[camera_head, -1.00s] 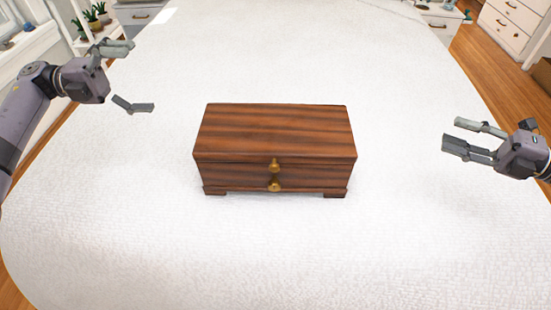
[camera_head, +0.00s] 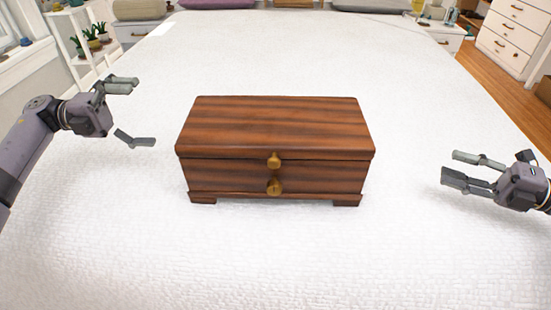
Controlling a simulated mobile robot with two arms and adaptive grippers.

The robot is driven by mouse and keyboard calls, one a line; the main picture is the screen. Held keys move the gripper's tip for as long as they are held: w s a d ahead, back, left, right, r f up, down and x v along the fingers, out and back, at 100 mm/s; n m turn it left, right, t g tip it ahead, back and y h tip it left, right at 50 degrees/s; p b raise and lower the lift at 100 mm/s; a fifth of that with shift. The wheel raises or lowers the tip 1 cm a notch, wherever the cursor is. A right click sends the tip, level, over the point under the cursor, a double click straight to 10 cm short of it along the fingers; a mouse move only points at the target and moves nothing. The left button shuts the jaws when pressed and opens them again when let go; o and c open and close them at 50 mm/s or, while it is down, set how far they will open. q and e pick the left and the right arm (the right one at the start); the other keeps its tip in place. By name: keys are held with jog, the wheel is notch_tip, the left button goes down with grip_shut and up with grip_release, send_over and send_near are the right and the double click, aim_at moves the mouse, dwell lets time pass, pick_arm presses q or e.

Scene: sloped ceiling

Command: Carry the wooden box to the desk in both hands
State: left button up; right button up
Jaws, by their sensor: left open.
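The wooden box (camera_head: 275,128) is dark striped brown wood with two brass knobs on its front and short feet. It sits upright on a white textured bed-like surface, in the middle of the head view. My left gripper (camera_head: 143,112) is open and empty, to the left of the box and apart from it. My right gripper (camera_head: 450,168) is to the right of the box, also apart from it. Its fingers are spread with nothing between them. I cannot identify the desk in this view.
The white surface (camera_head: 290,262) is clear around the box. Cushions (camera_head: 215,4) lie at its far end. A white shelf with plants (camera_head: 82,45) stands at the left. A white chest of drawers (camera_head: 515,35) stands at the right beside bare wooden floor (camera_head: 492,88).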

pick_arm(q)
notch_tip(320, 180, down, 8)
jog(key=shift+r, duration=0.15)
pick_arm(e)
jog(key=x, duration=0.8)
jog(key=shift+w+a+r, duration=0.1)
jog(key=shift+a, duration=0.05)
pick_arm(q)
jog(key=d, duration=0.7)
jog(key=shift+s+d, duration=0.25)
pick_arm(e)
jog(key=x, duration=0.9)
pick_arm(q)
jog(key=shift+c, duration=0.4)
pick_arm(e)
jog(key=shift+c, duration=0.4)
